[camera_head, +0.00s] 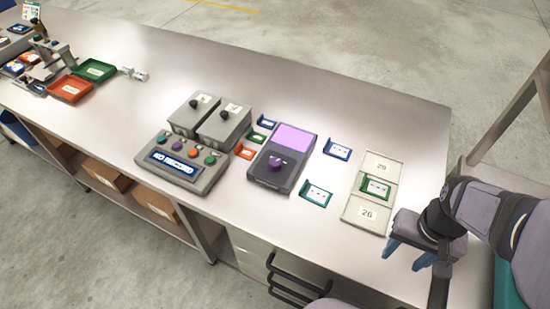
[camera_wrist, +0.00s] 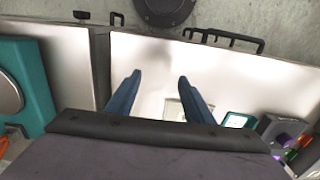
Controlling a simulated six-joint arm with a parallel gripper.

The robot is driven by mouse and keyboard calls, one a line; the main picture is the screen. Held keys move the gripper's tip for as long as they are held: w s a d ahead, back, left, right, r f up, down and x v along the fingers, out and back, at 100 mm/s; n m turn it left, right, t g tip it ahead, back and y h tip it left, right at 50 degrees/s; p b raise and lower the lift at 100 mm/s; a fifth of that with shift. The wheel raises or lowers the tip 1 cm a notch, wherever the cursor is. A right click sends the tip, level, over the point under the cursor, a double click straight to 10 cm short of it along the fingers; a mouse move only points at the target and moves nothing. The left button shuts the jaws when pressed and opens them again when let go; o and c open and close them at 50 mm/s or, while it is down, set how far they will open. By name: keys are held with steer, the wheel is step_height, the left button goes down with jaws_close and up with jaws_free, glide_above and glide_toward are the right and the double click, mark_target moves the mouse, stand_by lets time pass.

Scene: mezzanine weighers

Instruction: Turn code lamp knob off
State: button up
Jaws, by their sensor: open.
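The knob's exact setting is too small to read. My gripper (camera_head: 404,258) is at the bench's right front, well right of the lamp. Its two blue fingers (camera_wrist: 160,78) are apart, with nothing between them.
Two grey boxes with black knobs (camera_head: 222,122) and a button console (camera_head: 183,163) stand left of the lamp. Small blue, green and red card holders surround it. A numbered tray (camera_head: 367,214) lies between lamp and gripper. Red and green trays (camera_head: 95,70) are far left.

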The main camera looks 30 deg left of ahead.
steer(key=w+a+r+p, duration=0.1)
steer(key=w+a+r, duration=0.2)
steer(key=w+a, duration=0.5)
steer(key=p, duration=0.3)
glide_above(275, 162)
steer(key=shift+w+d+r, duration=0.1)
steer(key=shift+d+r, duration=0.1)
steer(key=shift+a, duration=0.3)
steer(key=shift+f+p, duration=1.6)
steer(key=shift+f, duration=2.1)
steer(key=c, duration=1)
